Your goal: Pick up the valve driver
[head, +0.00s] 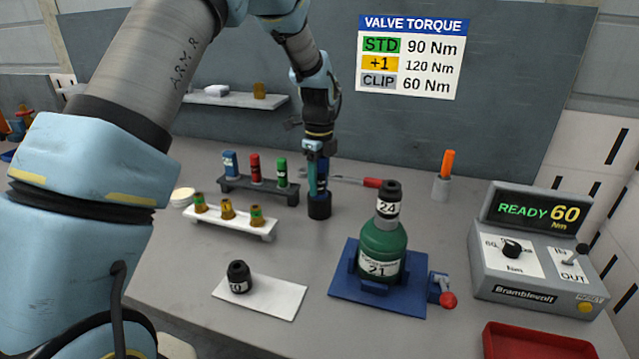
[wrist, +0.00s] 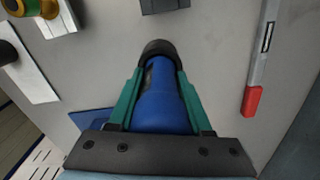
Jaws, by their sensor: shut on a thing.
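The valve driver (head: 319,206) is a blue upright tool with a black lower end, at the back middle of the bench in the head view. In the wrist view its blue body (wrist: 164,105) lies between the two teal fingers, with its black end beyond them. My gripper (head: 318,185) points down from above and is shut on the blue body; it also shows in the wrist view (wrist: 160,78). I cannot tell whether the black end touches the bench. The fingers hide part of the body.
A dark rack (head: 258,190) and a white rack (head: 229,222) stand left of the driver. A green cylinder (head: 383,250) sits on a blue base at right. A red-handled tool (head: 372,183) lies close behind. A control box (head: 540,265) stands far right.

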